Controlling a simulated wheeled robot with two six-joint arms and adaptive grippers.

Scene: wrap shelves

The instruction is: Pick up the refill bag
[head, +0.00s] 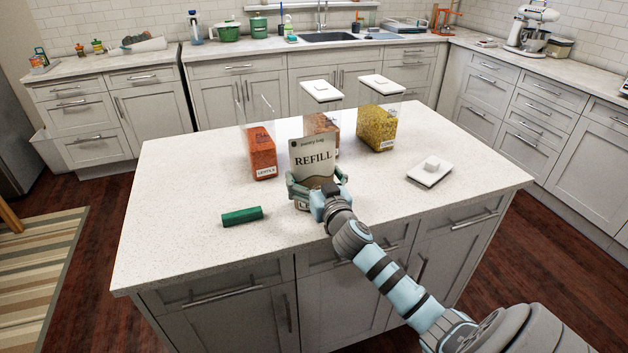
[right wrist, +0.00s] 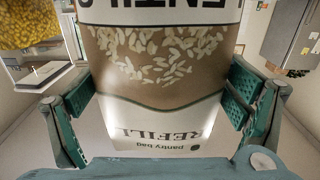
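The refill bag (head: 313,160), beige and white with "REFILL" and "pantry bag" printed on it, stands upright near the middle of the island. My right gripper (head: 318,182) is around its lower part, one finger on each side, and looks open. In the right wrist view the bag (right wrist: 165,60) appears upside down between the green-padded fingers (right wrist: 160,100), close to both pads; I cannot tell whether they touch it. The bag's lower front is partly hidden by the gripper. My left gripper is not in view.
On the island (head: 190,165) are a lentil container (head: 262,155), a yellow-filled container (head: 377,130), another container (head: 322,123) behind the bag, a white lid (head: 430,171) at right, and a green bar (head: 242,216) at front left. The island's left side is clear.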

